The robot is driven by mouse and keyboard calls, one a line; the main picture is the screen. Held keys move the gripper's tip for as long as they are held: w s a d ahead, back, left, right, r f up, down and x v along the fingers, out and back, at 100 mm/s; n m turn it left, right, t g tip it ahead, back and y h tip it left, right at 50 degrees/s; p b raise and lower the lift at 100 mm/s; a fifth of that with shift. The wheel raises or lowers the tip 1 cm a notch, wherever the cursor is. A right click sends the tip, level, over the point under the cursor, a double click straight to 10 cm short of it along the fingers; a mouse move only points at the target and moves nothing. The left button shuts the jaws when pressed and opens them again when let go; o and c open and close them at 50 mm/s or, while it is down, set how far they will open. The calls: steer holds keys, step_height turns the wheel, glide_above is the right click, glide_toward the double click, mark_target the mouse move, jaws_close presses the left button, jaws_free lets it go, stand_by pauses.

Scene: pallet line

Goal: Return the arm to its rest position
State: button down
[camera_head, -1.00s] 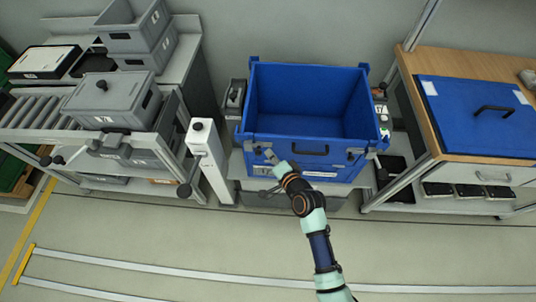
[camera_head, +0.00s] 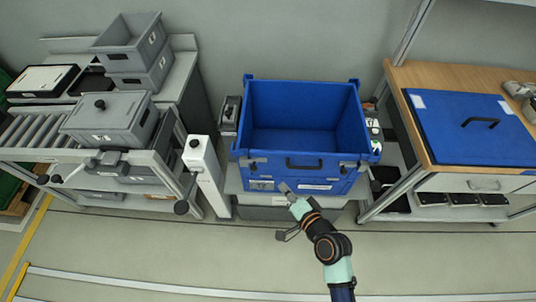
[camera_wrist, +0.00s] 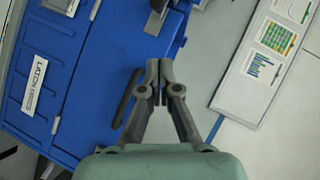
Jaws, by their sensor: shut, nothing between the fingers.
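My gripper (camera_wrist: 158,80) is shut and empty in the wrist view, its two fingertips together in front of a blue surface. In the head view my gripper (camera_head: 285,188) is at the lower front of the large blue crate (camera_head: 350,120). My arm reaches up to it from the bottom of the picture. The crate is open on top and looks empty inside. Its front has a dark handle and latches. In the wrist view the blue crate (camera_wrist: 95,95) fills the left and middle, with a white label; I cannot tell whether the fingertips touch it.
A grey post (camera_head: 205,170) stands left of the crate. Further left, a roller conveyor (camera_head: 30,131) and grey bins (camera_head: 115,118) fill the side. On the right is a wooden bench (camera_head: 420,78) with a blue lid (camera_head: 470,130). The floor in front is clear.

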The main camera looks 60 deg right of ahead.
steer(key=w+a+r+n+t+y, duration=0.1)
steer(key=w+a+r+n+y, duration=0.2)
steer(key=w+a+r+n, duration=0.3)
steer(key=w+a+r+n+t+y, duration=0.1)
steer(key=w+a+r+n+y, duration=0.1)
steer(key=w+a+r+n, duration=0.4)
steer(key=w+a+r+n+y, duration=0.1)
steer(key=a+r+n, duration=0.2)
steer(key=a, duration=0.4)
steer(key=w+a+r+n+g+y, duration=0.1)
steer(key=a+r+n, duration=0.15)
steer(key=a, duration=0.45)
steer(key=w+a+r+n+y, duration=0.1)
steer(key=a+r+n, duration=0.2)
steer(key=a, duration=0.4)
step_height(320, 180, up, 32)
steer(key=f+p, duration=0.1)
steer(key=p, duration=3.1)
step_height(320, 180, down, 45)
steer(key=b, duration=4.5)
steer(key=shift+s+a+r+b, duration=0.15)
steer(key=shift+s+a+b, duration=0.15)
steer(key=shift+s, duration=0.1)
steer(key=shift+d+n, duration=0.1)
steer(key=shift+n, duration=0.15)
